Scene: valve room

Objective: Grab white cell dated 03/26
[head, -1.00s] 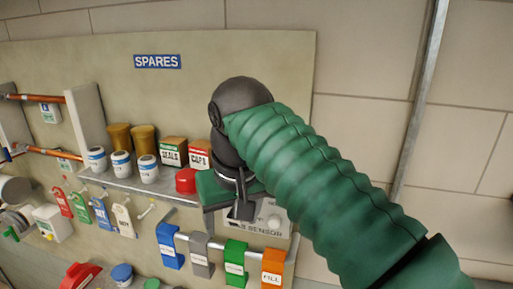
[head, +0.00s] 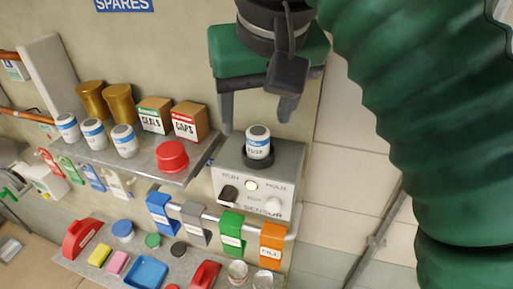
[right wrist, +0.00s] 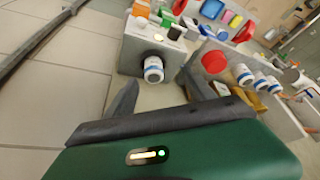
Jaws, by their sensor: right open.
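A white cell (head: 258,141) with a blue band stands upright in the socket on top of the grey sensor box (head: 232,182); its date is too small to read surely. It also shows in the right wrist view (right wrist: 153,70). Three similar white cells (head: 67,127) (head: 95,133) (head: 125,141) stand on the shelf to the left, their dates unreadable. My right gripper (head: 256,112) is open and empty, its fingers just above and either side of the sensor's cell, apart from it. In the right wrist view the cell lies beyond the open fingers (right wrist: 162,92). My left gripper is not in view.
On the shelf (head: 150,167) stand a red cap (head: 172,156), SEALS (head: 154,115) and CAPS (head: 189,121) boxes and brown cups (head: 118,102). Coloured tags (head: 232,234) hang on a rail below the sensor. The wall right of the sensor is clear.

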